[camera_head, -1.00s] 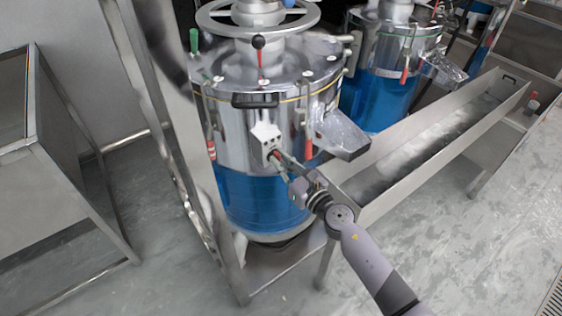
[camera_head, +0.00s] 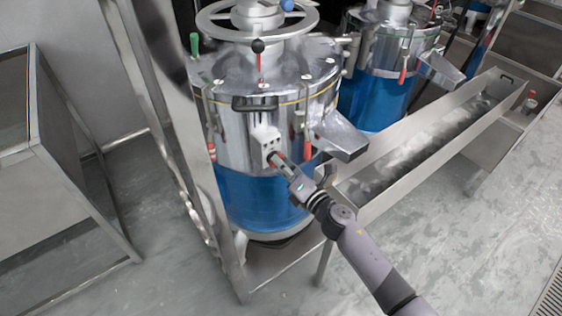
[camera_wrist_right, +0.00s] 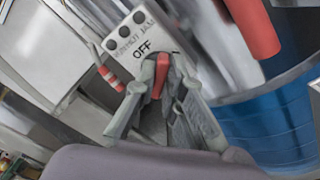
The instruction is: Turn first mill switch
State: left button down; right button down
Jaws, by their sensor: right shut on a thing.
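The first mill (camera_head: 262,190) is a steel and blue drum in the middle of the head view. A white switch box (camera_head: 265,141) is on its front. In the wrist view, the box (camera_wrist_right: 125,40) has "OFF" printed beside a red switch (camera_wrist_right: 160,75). My right gripper (camera_head: 277,161) reaches the lower part of the box in the head view. In the wrist view, the right gripper (camera_wrist_right: 161,70) is shut on the red switch, with a finger on each side. The fingers hide part of the switch. My left gripper is not in view.
A second mill (camera_head: 380,95) stands behind to the right. A long metal trough (camera_head: 440,140) runs from beside the first mill to the far right. A steel frame post (camera_head: 160,130) and a metal table (camera_head: 60,190) are on the left. The floor at front right is clear.

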jog(key=shift+f+m+p, duration=0.15)
jog(key=shift+m+p, duration=0.6)
jog(key=shift+m, duration=2.85)
jog(key=c, duration=1.7)
grip_release()
jog(key=shift+d, duration=0.1)
jog(key=v, duration=1.2)
